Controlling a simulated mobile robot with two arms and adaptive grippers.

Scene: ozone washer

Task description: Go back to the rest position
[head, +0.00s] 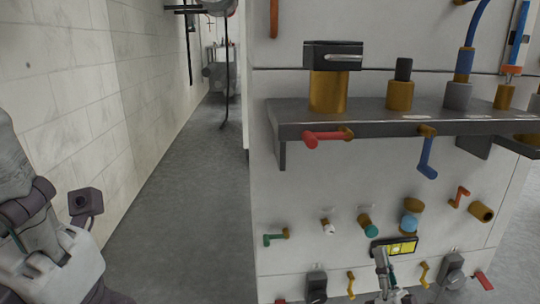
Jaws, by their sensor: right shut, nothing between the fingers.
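My right gripper (381,254) is at the lower middle of the head view, low in front of the panel. It is shut and empty. Its tip overlaps a small black and yellow plate (403,246) on the panel; I cannot tell whether they touch. Parts of my left arm show at the left edge, but its gripper fingers do not show.
The white panel (330,200) fills the right side, with a dark shelf (385,122) jutting out. A red handle (328,137), a blue handle (428,158) and several small valves stick out. A grey floor aisle (185,180) runs clear between the panel and the left wall.

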